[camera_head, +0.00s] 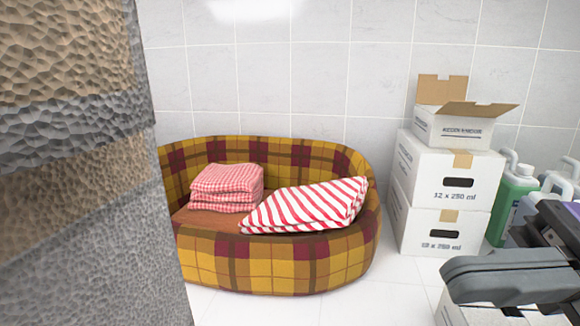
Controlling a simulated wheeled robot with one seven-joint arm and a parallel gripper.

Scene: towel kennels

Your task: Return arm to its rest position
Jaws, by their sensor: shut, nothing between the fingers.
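My gripper (468,280) is at the lower right, close to the camera. Its dark grey fingers point left and are shut with nothing between them. Part of my arm runs off the right edge. It is to the right of the plaid pet bed (275,262) and apart from it. In the bed are a folded stack of red-and-white checked towels (227,187) and a red-and-white striped towel (305,204), which lies tilted against the right rim.
White cartons (450,178) are stacked by the wall, the top one (455,128) open. Green (510,203) and white jugs stand at the right, partly hidden by my arm. A rough grey-and-tan surface (75,180) blocks the left side. White floor tiles (375,303) are clear before the bed.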

